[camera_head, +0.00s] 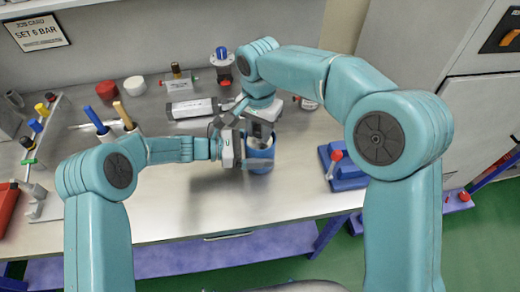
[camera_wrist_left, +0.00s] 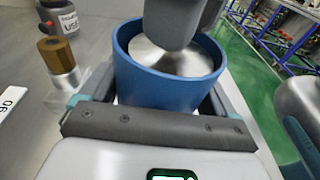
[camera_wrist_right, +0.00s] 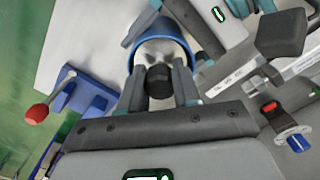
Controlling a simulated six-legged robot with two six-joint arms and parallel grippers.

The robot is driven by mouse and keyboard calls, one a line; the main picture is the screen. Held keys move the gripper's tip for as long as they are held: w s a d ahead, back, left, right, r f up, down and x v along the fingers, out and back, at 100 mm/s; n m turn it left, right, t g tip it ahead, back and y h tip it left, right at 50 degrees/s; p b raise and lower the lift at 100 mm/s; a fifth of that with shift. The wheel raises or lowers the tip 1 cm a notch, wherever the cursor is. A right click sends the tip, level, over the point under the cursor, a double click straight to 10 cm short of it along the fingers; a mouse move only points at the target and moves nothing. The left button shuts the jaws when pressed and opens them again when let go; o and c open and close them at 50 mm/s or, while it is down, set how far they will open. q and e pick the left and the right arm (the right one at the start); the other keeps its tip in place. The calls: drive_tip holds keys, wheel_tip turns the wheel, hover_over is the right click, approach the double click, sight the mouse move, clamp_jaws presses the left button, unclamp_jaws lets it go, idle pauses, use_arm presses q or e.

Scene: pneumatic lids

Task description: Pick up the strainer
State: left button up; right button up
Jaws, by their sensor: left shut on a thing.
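A blue cup-shaped housing (camera_head: 261,160) stands on the bench and also shows in the left wrist view (camera_wrist_left: 165,88). A silver, dome-shaped part, seemingly the strainer (camera_wrist_left: 200,62), sits inside it; the right wrist view shows its metal (camera_wrist_right: 178,45) below a black knob (camera_wrist_right: 158,82). My left gripper (camera_wrist_left: 165,85) is shut on the blue housing from the left, with a finger along each side. My right gripper (camera_wrist_right: 160,85) is above the housing, its fingers on either side of the black knob, apparently not closed on it. My grippers hide much of the housing in the head view.
A blue block with a red-knobbed lever (camera_head: 345,168) stands to the right. Red and white lids (camera_head: 107,90) and a rack of coloured tools lie left. The front bench is clear.

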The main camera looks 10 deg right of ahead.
use_arm(q)
drive_tip(key=shift+w, duration=0.1)
use_arm(e)
drive_tip(key=shift+w, duration=0.1)
clamp_jaws()
drive_tip(key=shift+r, duration=0.1)
drive_tip(key=shift+r, duration=0.3)
wheel_tip(320, 180, up, 17)
drive_tip(key=shift+r, duration=0.1)
use_arm(q)
drive_tip(key=o, duration=0.7)
